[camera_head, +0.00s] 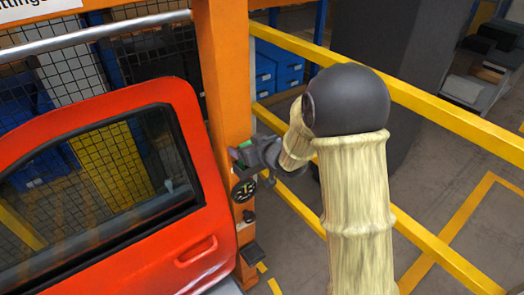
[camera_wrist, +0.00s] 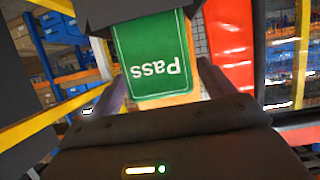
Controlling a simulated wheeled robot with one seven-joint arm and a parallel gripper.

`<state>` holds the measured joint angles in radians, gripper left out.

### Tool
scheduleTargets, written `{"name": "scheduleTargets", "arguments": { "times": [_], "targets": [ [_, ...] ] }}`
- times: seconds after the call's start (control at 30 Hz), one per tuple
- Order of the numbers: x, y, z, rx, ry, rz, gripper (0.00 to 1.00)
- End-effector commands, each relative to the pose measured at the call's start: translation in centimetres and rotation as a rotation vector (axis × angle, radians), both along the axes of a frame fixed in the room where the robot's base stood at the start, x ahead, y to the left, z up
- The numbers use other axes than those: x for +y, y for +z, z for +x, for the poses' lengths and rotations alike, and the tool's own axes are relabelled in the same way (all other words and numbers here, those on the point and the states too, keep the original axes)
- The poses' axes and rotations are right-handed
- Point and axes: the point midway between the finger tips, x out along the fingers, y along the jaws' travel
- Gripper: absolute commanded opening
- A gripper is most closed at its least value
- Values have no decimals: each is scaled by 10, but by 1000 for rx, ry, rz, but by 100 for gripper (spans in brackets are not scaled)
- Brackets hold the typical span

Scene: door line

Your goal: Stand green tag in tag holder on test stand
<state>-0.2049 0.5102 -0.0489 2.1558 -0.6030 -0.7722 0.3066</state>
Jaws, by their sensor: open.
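The green tag (camera_wrist: 155,55), printed "Pass", shows upside down in the wrist view, in front of the orange test stand. Its upper end in that picture meets a dark block (camera_wrist: 130,12) that looks like the tag holder; how deep it sits there is hidden. My gripper (camera_wrist: 160,88) is open, with a finger on each side of the tag and gaps visible. In the head view, my gripper (camera_head: 240,158) is at the orange post of the test stand (camera_head: 224,70), with only a bit of green (camera_head: 246,144) showing beside it.
A round black gauge (camera_head: 244,190), a dark knob and a small dark ledge (camera_head: 254,252) are on the post below my gripper. A red car door (camera_head: 190,235) stands close on the left. Yellow rails (camera_head: 440,115) run behind my arm.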

Motion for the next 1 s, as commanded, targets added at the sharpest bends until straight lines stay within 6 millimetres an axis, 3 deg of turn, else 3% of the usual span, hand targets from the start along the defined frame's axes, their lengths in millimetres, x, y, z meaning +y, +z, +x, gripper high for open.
{"name": "scheduleTargets", "arguments": {
  "times": [0.6, 1.0],
  "targets": [
    [-47, 34, -69, -2, -3, 0, 82],
    [-56, 41, -83, 1, 0, 0, 82]
  ]
}}
